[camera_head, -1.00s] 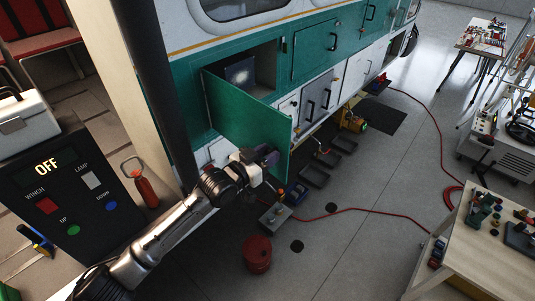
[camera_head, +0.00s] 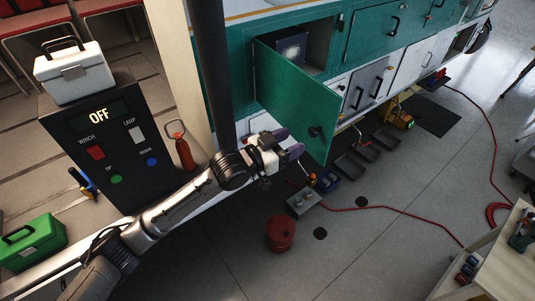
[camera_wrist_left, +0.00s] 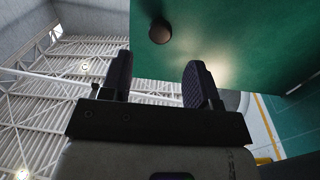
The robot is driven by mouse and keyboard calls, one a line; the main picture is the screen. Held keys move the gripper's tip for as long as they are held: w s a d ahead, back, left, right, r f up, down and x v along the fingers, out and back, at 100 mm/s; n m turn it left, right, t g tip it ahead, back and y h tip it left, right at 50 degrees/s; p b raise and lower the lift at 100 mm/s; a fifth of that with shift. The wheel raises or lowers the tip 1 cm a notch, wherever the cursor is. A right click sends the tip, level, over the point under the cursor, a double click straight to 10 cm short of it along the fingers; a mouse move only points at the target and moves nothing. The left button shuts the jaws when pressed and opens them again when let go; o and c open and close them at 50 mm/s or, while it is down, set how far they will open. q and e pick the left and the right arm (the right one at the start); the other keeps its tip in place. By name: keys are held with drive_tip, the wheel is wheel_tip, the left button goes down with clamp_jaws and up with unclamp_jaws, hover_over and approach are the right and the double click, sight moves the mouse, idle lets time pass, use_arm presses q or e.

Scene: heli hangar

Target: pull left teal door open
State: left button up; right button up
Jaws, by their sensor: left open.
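The left teal door (camera_head: 290,100) stands swung wide open from the helicopter's side, with the compartment (camera_head: 305,45) behind it exposed. A dark round knob (camera_head: 315,131) sits low near the door's free edge. My left gripper (camera_head: 291,141) is open and empty, just left of the knob and apart from it. In the left wrist view, the door (camera_wrist_left: 245,35) fills the upper right, and the knob (camera_wrist_left: 160,31) shows beyond the two spread fingers (camera_wrist_left: 158,78) with nothing between them. My right gripper is not in view.
A black control panel (camera_head: 125,150) reading OFF stands left of my arm, with a white case (camera_head: 75,72) on top. A dark pole (camera_head: 210,70) rises beside the door. A red canister (camera_head: 280,234), trays (camera_head: 350,165) and a red hose (camera_head: 400,210) lie on the floor.

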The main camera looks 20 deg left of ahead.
use_arm(q)
drive_tip(key=b+v, duration=0.1)
drive_tip(key=v, duration=0.6)
idle(0.5)
wheel_tip(320, 180, down, 4)
drive_tip(key=a+m+g+y, duration=0.1)
drive_tip(key=a+y, duration=0.2)
drive_tip(key=y, duration=0.2)
drive_tip(key=s+a+r+n+y+p, duration=0.1)
drive_tip(key=s+a+r+n+y, duration=0.1)
drive_tip(key=s+a+y, duration=0.35)
drive_tip(key=s+f+n+g+p, duration=0.1)
drive_tip(key=s+f+g+p, duration=0.1)
drive_tip(key=s+f, duration=0.4)
drive_tip(key=s+d+f+n+g+p, duration=0.1)
drive_tip(key=s+f, duration=0.5)
drive_tip(key=s, duration=0.8)
drive_tip(key=s+f+n+g+p, duration=0.3)
drive_tip(key=s+f+g, duration=0.3)
drive_tip(key=s, duration=0.5)
drive_tip(key=shift+d+f+y+p, duration=0.35)
drive_tip(key=shift+f+y+p, duration=0.15)
drive_tip(key=shift+p, duration=0.25)
